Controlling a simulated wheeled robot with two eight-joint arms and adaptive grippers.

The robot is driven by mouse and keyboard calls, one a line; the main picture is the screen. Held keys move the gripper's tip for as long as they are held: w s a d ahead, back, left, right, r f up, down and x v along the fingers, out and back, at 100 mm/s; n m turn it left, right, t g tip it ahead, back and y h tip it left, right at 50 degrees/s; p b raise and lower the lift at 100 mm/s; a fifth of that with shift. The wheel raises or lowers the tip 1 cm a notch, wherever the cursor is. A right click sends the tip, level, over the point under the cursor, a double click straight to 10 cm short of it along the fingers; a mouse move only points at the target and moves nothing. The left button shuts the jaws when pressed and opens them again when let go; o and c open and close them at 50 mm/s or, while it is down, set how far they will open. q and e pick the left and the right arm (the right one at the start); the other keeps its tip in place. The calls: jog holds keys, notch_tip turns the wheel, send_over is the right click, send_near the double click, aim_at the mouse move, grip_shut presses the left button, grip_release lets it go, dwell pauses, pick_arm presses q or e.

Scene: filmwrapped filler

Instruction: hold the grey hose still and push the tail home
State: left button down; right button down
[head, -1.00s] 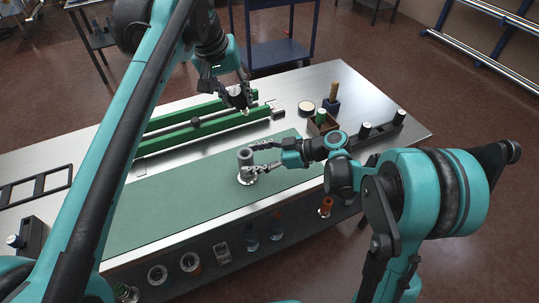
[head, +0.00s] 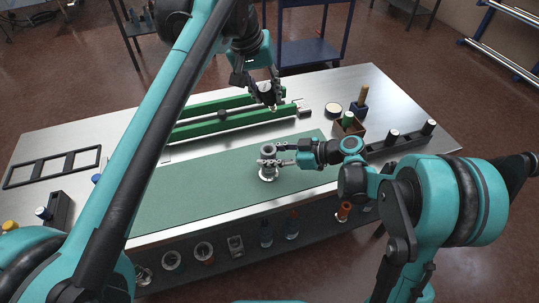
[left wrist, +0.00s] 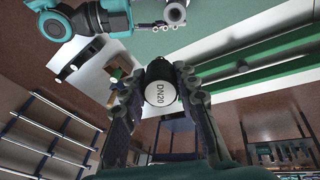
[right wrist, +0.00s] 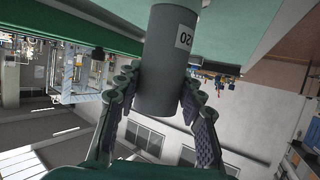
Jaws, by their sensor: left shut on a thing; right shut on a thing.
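The grey hose (head: 267,171) stands upright on the green mat (head: 200,203). My right gripper (head: 268,160) is shut on it from the right side. In the right wrist view the hose (right wrist: 164,75) is a grey cylinder between the two fingers, with a white label partly reading 20. My left gripper (head: 265,95) is shut on the tail, held in the air behind and above the hose, apart from it. In the left wrist view the tail (left wrist: 160,94) shows a white round end marked DN20 and a dark body. The tail's far end is hidden.
Green rails (head: 225,122) lie behind the mat. A black frame (head: 52,167) lies at the left. The mat left of the hose is clear.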

pick_arm(q)
notch_tip(320, 180, down, 7)
jog(key=g+y, duration=0.2)
jog(key=g, duration=0.1)
jog(key=shift+w+d+r+y, duration=0.1)
jog(key=shift+d+r+y, duration=0.05)
jog(key=shift+y, duration=0.25)
jog(key=shift+f, duration=2.75)
jog(key=shift+f, duration=2.35)
jog(key=c, duration=1.1)
grip_release()
jog(key=shift+o, duration=0.2)
